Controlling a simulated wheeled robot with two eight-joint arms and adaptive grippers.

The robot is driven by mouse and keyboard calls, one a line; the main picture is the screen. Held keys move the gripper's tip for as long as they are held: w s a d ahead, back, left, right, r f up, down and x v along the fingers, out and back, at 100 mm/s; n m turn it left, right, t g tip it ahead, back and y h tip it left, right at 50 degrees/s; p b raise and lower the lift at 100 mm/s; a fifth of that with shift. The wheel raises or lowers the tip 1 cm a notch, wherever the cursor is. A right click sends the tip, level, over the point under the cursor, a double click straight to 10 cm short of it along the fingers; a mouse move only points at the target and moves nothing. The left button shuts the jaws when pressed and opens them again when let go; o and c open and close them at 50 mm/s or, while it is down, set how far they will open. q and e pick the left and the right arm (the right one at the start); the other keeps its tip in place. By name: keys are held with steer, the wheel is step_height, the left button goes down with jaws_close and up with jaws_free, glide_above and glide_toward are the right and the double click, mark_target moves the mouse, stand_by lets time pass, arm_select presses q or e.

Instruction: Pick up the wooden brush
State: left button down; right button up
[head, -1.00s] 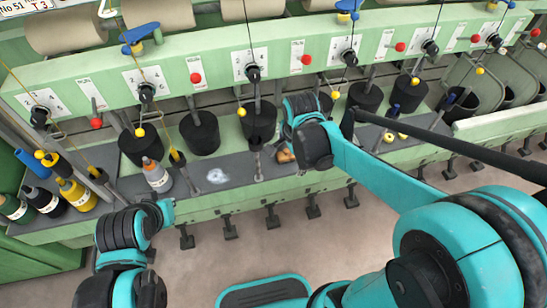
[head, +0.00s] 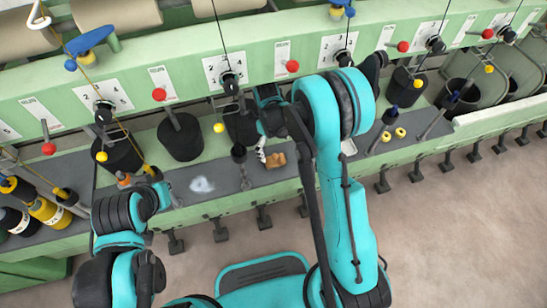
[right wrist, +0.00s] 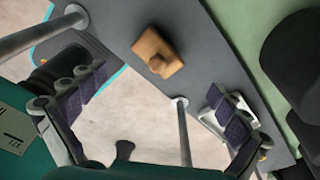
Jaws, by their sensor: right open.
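The wooden brush (head: 275,160) is a small tan-brown block lying on the grey shelf of the machine, right of centre in the head view. In the right wrist view the brush (right wrist: 157,52) shows a rounded knob on its block, beyond the fingertips. My right gripper (head: 262,150) is beside the brush, just to its left in the head view and partly hidden by my arm. In the right wrist view my right gripper (right wrist: 154,100) has its two padded fingers wide apart with nothing between them. My left arm is folded at lower left; its gripper fingers do not show.
Dark cans (head: 181,137) stand behind the shelf. A grey post (head: 242,166) rises left of the brush. A white fluffy patch (head: 202,185) is on the shelf.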

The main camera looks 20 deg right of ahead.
mark_target(275, 155)
steer(key=f+b, duration=0.1)
steer(key=f, duration=0.1)
steer(key=f+b, duration=0.1)
steer(key=f, duration=0.1)
steer(key=f+b, duration=0.1)
steer(key=f, duration=0.2)
steer(key=shift+s, duration=0.35)
steer(key=shift+r, duration=0.15)
steer(key=shift+c, duration=0.3)
steer(key=c, duration=1.1)
